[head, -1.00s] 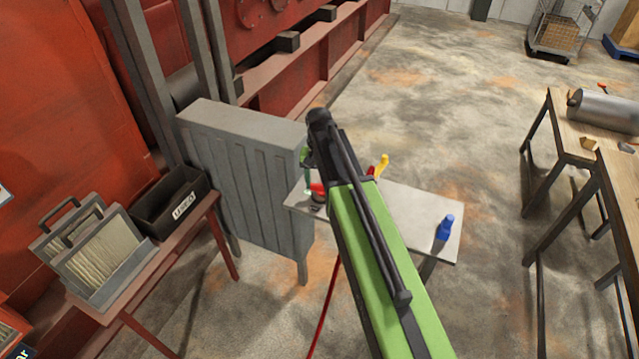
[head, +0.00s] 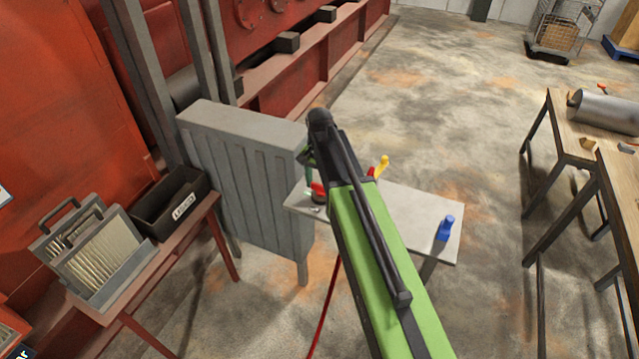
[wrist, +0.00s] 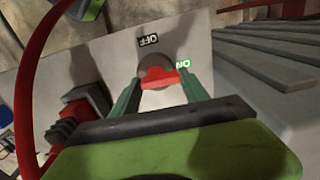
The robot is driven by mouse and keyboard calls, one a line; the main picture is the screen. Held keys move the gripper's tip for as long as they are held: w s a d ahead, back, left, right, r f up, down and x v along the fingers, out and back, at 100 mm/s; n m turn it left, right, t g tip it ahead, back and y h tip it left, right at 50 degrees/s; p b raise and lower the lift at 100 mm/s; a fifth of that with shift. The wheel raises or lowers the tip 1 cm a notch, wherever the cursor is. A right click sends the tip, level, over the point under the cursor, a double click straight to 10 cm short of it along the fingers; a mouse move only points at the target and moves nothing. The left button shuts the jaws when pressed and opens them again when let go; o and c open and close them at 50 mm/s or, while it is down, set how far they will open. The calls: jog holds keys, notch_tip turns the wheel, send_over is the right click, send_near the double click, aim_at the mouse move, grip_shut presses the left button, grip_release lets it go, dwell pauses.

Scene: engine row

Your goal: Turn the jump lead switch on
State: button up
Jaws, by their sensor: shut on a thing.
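The jump lead switch has a red handle (wrist: 158,78) on a round grey base, set on a pale panel (wrist: 110,55). My gripper (wrist: 161,79) is shut on this handle, with one green finger at each end of it. A black OFF label (wrist: 148,40) lies beyond the handle, and a green ON label (wrist: 183,64) lies close by the right finger. The handle lies roughly crosswise in the wrist view. In the head view the red handle (head: 319,188) shows at the left end of the small table (head: 415,205), partly hidden by my arm.
A blue object (head: 444,228) and a yellow one (head: 383,163) stand on the small table. A grey ribbed cabinet (head: 245,165) is close on the left. Red and black blocks (wrist: 82,112) and a red cable (wrist: 28,80) lie left of my gripper.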

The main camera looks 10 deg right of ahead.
aim_at(320, 185)
jog(key=shift+d, duration=0.1)
jog(key=o, duration=1.4)
jog(key=shift+r, duration=0.1)
notch_tip(320, 185, up, 17)
jog(key=p, duration=1.7)
jog(key=shift+r, duration=0.1)
